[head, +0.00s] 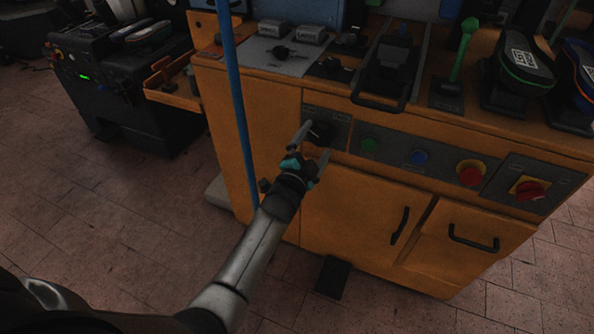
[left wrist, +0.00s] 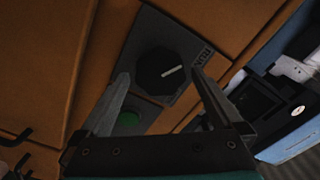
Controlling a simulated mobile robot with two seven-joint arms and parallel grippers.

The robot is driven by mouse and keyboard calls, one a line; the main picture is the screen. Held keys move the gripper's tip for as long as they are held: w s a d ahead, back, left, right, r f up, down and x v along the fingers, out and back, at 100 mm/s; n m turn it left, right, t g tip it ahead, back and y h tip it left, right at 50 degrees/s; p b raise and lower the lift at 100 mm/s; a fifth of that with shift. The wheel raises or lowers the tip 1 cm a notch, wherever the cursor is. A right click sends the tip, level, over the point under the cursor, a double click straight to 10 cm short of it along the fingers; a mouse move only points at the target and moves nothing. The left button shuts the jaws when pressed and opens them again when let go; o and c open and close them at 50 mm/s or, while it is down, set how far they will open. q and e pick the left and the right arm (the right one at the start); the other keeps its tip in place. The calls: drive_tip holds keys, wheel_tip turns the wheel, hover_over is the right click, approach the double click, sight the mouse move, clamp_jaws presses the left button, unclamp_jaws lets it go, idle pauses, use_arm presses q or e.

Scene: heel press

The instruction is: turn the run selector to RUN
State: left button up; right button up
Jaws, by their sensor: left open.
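The run selector (head: 321,131) is a dark knob on a grey plate at the left end of the orange cabinet's front panel. In the left wrist view, the selector knob (left wrist: 158,68) is black and many-sided, with a white pointer line aimed right and slightly up. A small white label (left wrist: 202,54), too blurred to read surely, sits on the plate to its right. My left gripper (head: 314,143) is open in front of the selector. In the left wrist view, its fingers (left wrist: 160,80) stand on either side of the knob; contact cannot be told. My right gripper is not in view.
Right of the selector are a green button (head: 369,145), a blue button (head: 419,157), a red stop button (head: 470,173) and a red rotary switch (head: 530,190). A blue upright pole (head: 237,100) stands left of my gripper. Door handles (head: 400,226) stick out below.

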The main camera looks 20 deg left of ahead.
use_arm(q)
drive_tip(key=s+p, duration=0.4)
drive_tip(key=s, duration=0.8)
drive_tip(key=shift+s+a, duration=0.2)
drive_tip(key=shift+s, duration=0.2)
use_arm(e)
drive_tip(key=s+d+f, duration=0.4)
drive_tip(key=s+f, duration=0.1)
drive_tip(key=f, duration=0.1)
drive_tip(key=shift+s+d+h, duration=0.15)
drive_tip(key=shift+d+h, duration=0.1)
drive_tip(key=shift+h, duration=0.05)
